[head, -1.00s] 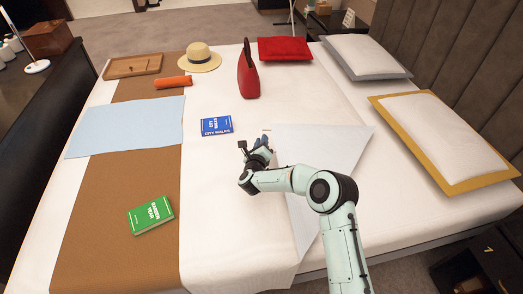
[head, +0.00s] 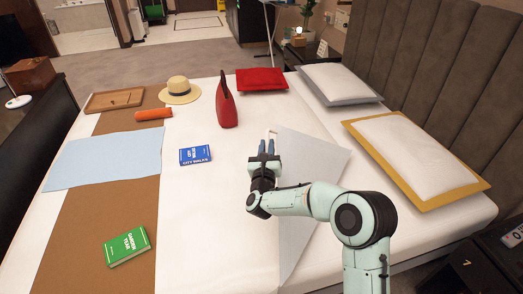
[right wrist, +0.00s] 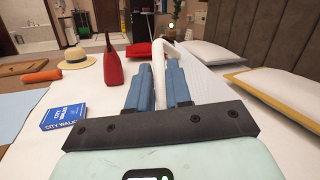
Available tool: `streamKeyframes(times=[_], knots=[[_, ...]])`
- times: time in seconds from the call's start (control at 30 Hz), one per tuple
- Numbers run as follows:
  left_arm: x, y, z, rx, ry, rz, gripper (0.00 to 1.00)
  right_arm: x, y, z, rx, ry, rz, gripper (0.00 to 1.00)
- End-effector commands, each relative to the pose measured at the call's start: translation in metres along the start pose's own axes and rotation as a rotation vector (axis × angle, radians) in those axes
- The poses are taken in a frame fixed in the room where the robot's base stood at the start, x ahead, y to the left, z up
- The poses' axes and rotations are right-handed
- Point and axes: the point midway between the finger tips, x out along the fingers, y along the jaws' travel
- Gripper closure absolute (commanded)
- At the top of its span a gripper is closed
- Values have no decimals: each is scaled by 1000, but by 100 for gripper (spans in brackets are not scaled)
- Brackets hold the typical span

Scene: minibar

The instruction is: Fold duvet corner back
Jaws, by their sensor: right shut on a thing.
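The white duvet (head: 205,235) covers the bed. A pale triangular flap (head: 312,165) of it lies turned back toward the pillows, and its folded edge runs from my right gripper toward the bed's front edge. My right gripper (head: 269,142) points away from me over the middle of the bed. In the right wrist view its two blue fingers (right wrist: 160,82) are shut on the duvet corner, a thin white edge of cloth (right wrist: 163,46) rising between and past the fingertips. The held part is mostly hidden by the fingers. My left gripper is out of view.
A blue book (head: 195,155) lies left of the gripper, and a red bag (head: 226,105) stands beyond it. The yellow-edged pillow (head: 420,158) and grey-edged pillow (head: 338,82) lie right. A green book (head: 127,247), hat (head: 179,90) and tray (head: 113,100) are left.

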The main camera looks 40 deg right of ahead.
Motion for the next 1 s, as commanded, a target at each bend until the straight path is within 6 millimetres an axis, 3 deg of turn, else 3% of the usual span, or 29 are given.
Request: streamKeyframes(times=[0.43,0.47,0.5,0.53,0.83,1.0], knots=[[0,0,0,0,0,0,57,-1,-3,0,9,-1,-1,100],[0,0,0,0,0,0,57,-1,-3,0,9,-1,-1,74],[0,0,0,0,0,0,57,-1,-2,0,9,-1,-1,61],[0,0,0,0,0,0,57,-1,-3,0,9,-1,-1,60],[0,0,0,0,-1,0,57,-2,-3,1,8,-2,-2,60],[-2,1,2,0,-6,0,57,-18,-2,1,7,0,2,60]])
